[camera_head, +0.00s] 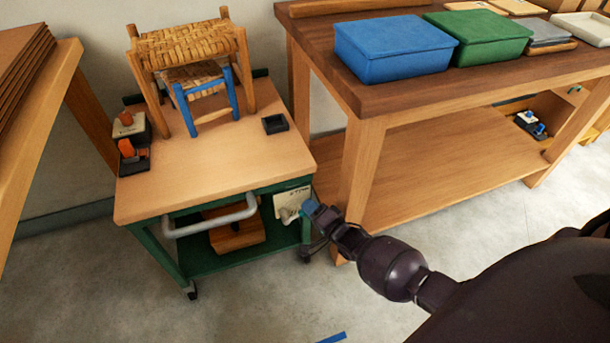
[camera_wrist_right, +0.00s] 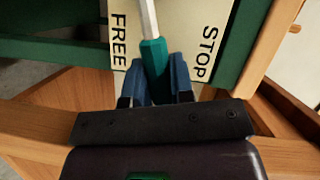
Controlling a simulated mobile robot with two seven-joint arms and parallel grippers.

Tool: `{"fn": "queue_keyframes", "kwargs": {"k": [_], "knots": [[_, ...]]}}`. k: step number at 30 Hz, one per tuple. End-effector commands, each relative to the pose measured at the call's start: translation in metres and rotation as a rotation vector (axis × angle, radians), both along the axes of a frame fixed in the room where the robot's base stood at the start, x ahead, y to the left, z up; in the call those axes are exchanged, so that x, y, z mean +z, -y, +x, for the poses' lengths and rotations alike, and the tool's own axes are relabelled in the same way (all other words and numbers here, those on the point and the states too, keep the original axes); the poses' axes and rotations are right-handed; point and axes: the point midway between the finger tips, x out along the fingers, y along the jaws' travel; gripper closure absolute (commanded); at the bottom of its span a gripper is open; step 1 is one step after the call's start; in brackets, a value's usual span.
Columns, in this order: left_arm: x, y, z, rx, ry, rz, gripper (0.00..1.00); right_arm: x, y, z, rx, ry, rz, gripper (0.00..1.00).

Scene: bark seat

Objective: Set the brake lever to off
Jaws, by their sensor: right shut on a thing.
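The brake lever (camera_wrist_right: 153,57) shows in the right wrist view as a pale metal shaft with a teal grip. It lies over a cream plate (camera_wrist_right: 181,28) between the words FREE at left and STOP at right. My right gripper (camera_wrist_right: 160,84) has its blue fingers on both sides of the teal grip and is shut on it. In the head view my right gripper (camera_head: 312,208) is at the cart's front right corner, by the cream plate (camera_head: 290,200); it largely hides the lever there. My left gripper is not in view.
The green cart (camera_head: 215,187) has a wooden top with a woven stool (camera_head: 190,45), a smaller blue-legged stool (camera_head: 205,88) and a black tray (camera_head: 275,124). A grey handle (camera_head: 212,222) sticks out in front. A workbench (camera_head: 365,102) stands close at right. Floor in front is mostly clear.

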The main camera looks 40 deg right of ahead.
Motion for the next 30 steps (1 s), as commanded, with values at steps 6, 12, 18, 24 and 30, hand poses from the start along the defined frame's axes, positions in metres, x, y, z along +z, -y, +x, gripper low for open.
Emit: {"fn": "queue_keyframes", "kwargs": {"k": [6,12,18,24,30], "knots": [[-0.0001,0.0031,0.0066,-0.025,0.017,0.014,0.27,-0.0105,0.0014,-0.0018,0.001,0.02,0.085,1.0],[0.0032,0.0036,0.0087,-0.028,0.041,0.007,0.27,-0.0104,0.0018,-0.0006,0.001,0.033,0.122,1.0],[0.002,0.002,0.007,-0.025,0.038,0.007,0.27,-0.0095,0.0017,0.0001,0.0,0.037,0.132,1.0],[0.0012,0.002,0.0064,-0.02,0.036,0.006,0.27,-0.0095,0.0015,0.0001,-0.001,0.036,0.134,1.0],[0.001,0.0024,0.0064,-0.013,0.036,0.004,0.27,-0.0097,0.0016,-0.0001,0.0,0.036,0.132,0.52]]}}
